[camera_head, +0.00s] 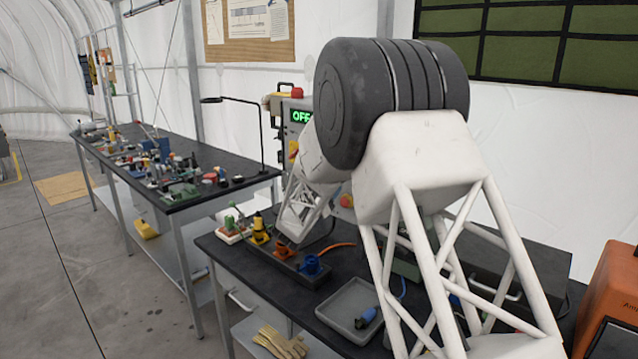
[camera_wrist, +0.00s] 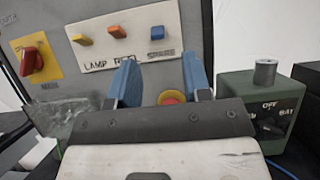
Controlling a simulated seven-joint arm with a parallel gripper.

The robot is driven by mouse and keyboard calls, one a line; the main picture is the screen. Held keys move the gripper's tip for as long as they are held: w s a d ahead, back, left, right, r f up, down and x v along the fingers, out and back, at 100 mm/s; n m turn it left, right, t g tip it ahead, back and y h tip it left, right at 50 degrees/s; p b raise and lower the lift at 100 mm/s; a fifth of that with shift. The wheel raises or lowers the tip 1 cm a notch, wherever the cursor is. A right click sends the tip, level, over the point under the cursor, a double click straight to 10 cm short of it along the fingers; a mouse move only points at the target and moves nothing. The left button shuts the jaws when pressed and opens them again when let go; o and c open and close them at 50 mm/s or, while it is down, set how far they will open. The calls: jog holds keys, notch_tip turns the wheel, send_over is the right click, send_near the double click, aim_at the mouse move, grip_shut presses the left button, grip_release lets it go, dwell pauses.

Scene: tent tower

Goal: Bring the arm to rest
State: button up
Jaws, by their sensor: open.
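My arm spans the right half of the head view, with a large dark joint and white lattice links over the near bench. My gripper (camera_wrist: 160,62) shows in the wrist view as two blue fingers spread apart with nothing between them. It faces a grey control panel (camera_wrist: 225,15). A red button on a yellow ring (camera_wrist: 171,97) shows between the fingers; I cannot tell whether anything touches it. In the head view the gripper's fingers cannot be made out behind the arm.
The panel carries a red rotary switch (camera_wrist: 33,61) and a white plate (camera_wrist: 135,52) with coloured toggles. A green-grey box (camera_wrist: 250,90) stands at right. On the near bench are a dark strip with coloured connectors (camera_head: 285,262) and a grey tray (camera_head: 336,299). A cluttered bench (camera_head: 235,190) stands behind left.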

jog(key=s+d+r+m+g+y, duration=0.25)
jog(key=s+d+m+g, duration=0.55)
jog(key=s, duration=0.6)
jog(key=s+d+r+m+g+y, duration=0.1)
jog(key=s+d+r+m+g, duration=0.35)
jog(key=s+d, duration=0.75)
jog(key=s+a+f+m+y, duration=0.2)
jog(key=s+a+m+y, duration=0.1)
jog(key=s, duration=0.8)
jog(key=s+a+f+m+g+y, duration=0.1)
jog(key=s+a+f+m+y, duration=0.2)
jog(key=s, duration=0.9)
jog(key=s+a+f+m+y, duration=0.3)
jog(key=s+m+y, duration=0.4)
jog(key=s, duration=0.4)
jog(key=shift+s+a+m+y, duration=0.15)
jog(key=shift+s+m+y, duration=0.2)
jog(key=shift+m, duration=0.4)
jog(key=shift+o, duration=0.4)
jog(key=shift+w+g, duration=0.1)
jog(key=shift+g, duration=0.15)
